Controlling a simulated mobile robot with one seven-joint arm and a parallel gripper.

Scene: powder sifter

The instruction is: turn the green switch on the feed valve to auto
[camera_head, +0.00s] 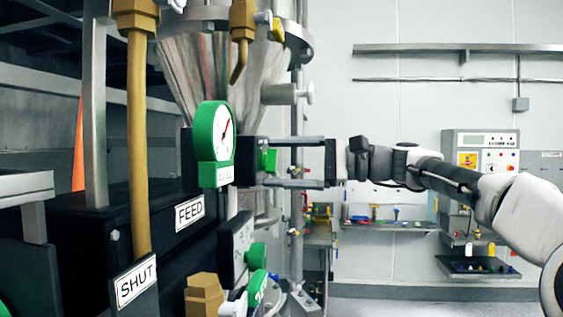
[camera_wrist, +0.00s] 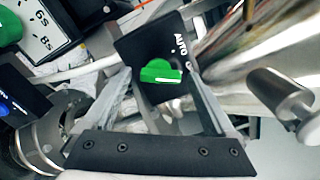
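The green switch (camera_head: 268,160) is to the right of the green-framed gauge in the head view. In the wrist view the green switch (camera_wrist: 160,72) sits on a black plate (camera_wrist: 142,40) with a white AUTO label at its upper right; a second label is mostly hidden. A white line on the switch points roughly right in the picture, not at AUTO. My gripper (camera_head: 284,162) reaches in from the right. In the wrist view my gripper (camera_wrist: 160,82) is open, its fingers on both sides of the switch. I cannot tell whether they touch it.
The green gauge (camera_head: 214,140) stands left of my gripper, above the FEED label (camera_head: 189,212). Another green knob (camera_head: 257,256) is below. A brass pipe (camera_head: 138,150) stands at left. A metal cylinder (camera_wrist: 285,100) is close on the right in the wrist view.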

